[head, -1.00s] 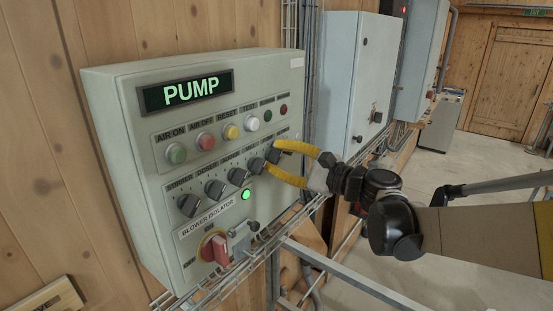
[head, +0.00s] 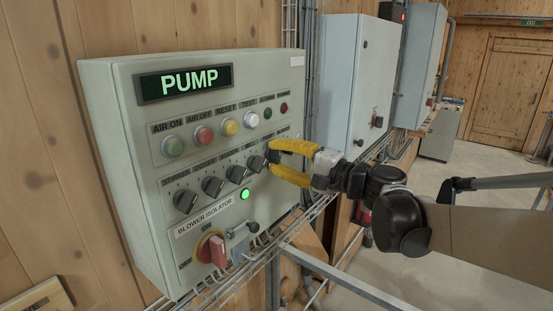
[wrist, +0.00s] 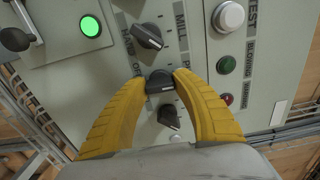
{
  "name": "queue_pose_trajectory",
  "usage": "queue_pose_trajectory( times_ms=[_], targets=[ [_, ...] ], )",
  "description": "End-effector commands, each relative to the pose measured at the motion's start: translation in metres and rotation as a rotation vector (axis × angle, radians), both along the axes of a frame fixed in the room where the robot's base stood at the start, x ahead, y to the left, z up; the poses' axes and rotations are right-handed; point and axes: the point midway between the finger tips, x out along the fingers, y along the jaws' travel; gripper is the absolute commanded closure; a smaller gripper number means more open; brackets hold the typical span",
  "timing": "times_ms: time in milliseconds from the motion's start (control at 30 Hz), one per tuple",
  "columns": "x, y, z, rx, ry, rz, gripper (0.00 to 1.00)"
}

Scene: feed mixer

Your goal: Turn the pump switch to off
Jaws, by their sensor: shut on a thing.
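The pump switch (wrist: 160,82) is a dark rotary knob with a pale pointer line, in the lower row of the grey control panel. My gripper (wrist: 161,79) is shut on it, with one yellow finger on each side. In the wrist view only the first letter of its label shows, a "P"; my finger hides the rest. In the head view my gripper (head: 270,158) meets the panel at the right part of the knob row and mostly hides this knob. I cannot read its exact position.
The mill knob (wrist: 145,37) is close on one side and another knob (wrist: 170,117) on the other. A lit green lamp (head: 245,195) and the red blower isolator (head: 216,250) sit below. Coloured buttons (head: 203,136) are above. A wire tray (head: 235,277) runs under the panel.

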Motion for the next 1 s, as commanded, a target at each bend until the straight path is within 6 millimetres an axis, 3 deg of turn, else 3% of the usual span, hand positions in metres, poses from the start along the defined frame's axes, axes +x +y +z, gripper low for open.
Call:
queue_pose_trajectory(
  times_ms=[567,600,633,1000],
  targets=[
    [0.0001,0.0001,0.0005,-0.019,-0.026,0.000,0.97],
    [0.0001,0.0001,0.0005,-0.019,-0.026,0.000,0.55],
    [0.0001,0.0001,0.0005,-0.019,-0.026,0.000,0.46],
    [-0.0019,-0.0028,0.0003,-0.020,-0.025,-0.001,0.44]
  ],
)
